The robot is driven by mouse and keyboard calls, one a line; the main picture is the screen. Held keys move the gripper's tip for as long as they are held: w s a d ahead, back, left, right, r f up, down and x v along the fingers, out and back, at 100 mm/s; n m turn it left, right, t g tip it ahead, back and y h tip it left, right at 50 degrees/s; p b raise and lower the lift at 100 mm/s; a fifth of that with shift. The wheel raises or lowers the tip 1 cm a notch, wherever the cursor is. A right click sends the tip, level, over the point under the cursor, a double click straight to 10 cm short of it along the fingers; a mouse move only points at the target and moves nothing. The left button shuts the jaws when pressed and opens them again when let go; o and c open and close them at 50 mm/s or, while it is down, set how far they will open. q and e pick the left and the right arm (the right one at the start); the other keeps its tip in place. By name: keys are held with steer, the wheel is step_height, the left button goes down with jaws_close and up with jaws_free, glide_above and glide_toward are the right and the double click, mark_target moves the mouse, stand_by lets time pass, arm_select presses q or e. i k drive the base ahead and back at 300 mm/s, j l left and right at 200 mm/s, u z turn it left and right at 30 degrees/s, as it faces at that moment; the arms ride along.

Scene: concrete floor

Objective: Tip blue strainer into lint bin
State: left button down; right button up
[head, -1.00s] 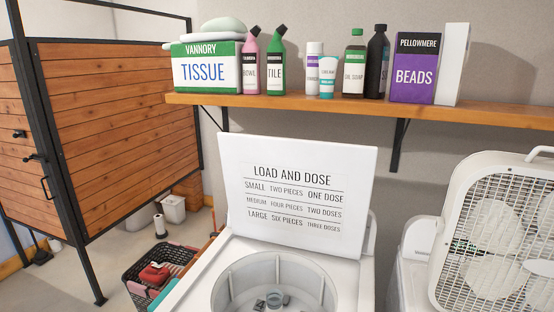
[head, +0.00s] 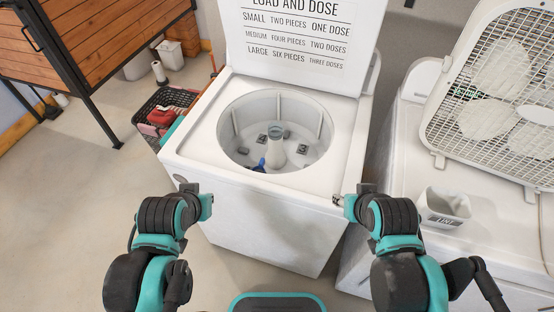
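A small blue object (head: 260,164), perhaps the blue strainer, shows low inside the open washer drum (head: 238,150), left of the central post. It is too small to make out its shape or contents. The lint bin (head: 445,207) is a white open-topped container with a dark label, standing on the white machine at the right. My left gripper (head: 208,203) is in front of the washer's left side, outside the drum. My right gripper (head: 340,202) is near the washer's front right corner, left of the lint bin. Both are too small and edge-on to tell whether they are open.
The washer (head: 195,155) has its lid (head: 295,45) raised at the back. A white box fan (head: 495,95) stands behind the lint bin. A dark basket (head: 158,118) with red items is on the floor at left.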

mark_target(441, 207)
steer(key=z, duration=1.75)
steer(key=u, duration=1.85)
steer(key=i+j+u, duration=0.1)
steer(key=j, duration=0.25)
steer(key=i+j+u, duration=0.15)
steer(key=j, duration=0.2)
steer(key=i+j+u, duration=0.1)
steer(key=j, duration=0.25)
steer(key=i, duration=0.1)
